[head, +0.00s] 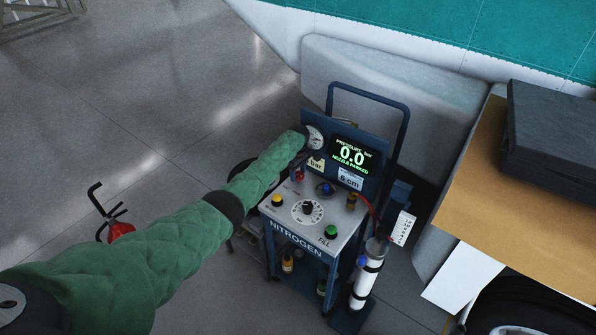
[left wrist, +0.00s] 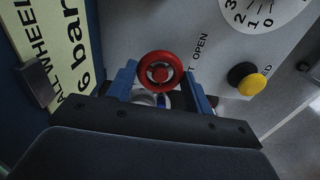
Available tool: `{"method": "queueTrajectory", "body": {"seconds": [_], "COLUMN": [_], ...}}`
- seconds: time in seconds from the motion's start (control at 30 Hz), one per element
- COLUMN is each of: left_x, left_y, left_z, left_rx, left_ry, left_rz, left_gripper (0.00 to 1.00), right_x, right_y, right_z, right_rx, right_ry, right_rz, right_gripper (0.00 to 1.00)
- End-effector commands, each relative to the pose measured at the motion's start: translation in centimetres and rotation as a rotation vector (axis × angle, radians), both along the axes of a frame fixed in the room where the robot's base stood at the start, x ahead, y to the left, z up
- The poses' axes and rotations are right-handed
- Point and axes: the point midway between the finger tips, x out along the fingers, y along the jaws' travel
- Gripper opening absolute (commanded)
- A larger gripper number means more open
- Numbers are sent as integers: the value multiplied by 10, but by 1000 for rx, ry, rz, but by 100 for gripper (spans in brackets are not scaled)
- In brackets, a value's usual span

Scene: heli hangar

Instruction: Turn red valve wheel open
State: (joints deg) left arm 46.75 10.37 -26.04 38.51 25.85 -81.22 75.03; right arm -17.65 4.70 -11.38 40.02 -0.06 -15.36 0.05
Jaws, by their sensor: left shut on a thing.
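The red valve wheel (left wrist: 160,73) is a small round knob with spokes, seen face-on in the left wrist view. My left gripper (left wrist: 159,86) is shut on it, with one blue finger on either side. In the head view the red wheel (head: 299,175) shows as a small spot at the left of the nitrogen cart's (head: 297,240) top panel. My green left arm reaches over to the cart there, and its fingers are too small to make out. The wheel's turn angle cannot be told. My right gripper is not in view.
The cart's display (head: 352,157) reads 0.0 and "nozzle parked". A dial (head: 307,211), a yellow button (head: 277,201) and a green button (head: 331,231) sit close by. A white cylinder (head: 366,277) stands at the right.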

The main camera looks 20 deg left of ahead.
Motion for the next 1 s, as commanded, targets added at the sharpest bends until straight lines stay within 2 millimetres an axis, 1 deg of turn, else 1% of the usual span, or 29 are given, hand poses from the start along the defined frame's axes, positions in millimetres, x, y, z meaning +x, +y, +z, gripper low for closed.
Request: {"method": "queueTrajectory", "body": {"seconds": [0.2,0.67,0.7,0.77,0.8,1.0], "left_x": [0,1,1,1,1,0], "left_y": [0,0,0,0,0,0], "left_z": [1,1,1,1,1,0], "left_rx": [0,0,0,0,0,1], "left_ry": [-1,-2,-2,-2,-2,-1], "left_rz": [48,59,59,59,59,58], "left_gripper": [28,28,57,69,73,73], "right_x": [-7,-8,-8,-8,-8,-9], "right_y": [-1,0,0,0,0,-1], "right_z": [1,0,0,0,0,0], "right_rx": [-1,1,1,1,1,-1], "right_ry": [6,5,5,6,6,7], "right_rz": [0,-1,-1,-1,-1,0], "right_gripper": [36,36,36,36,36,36]}}
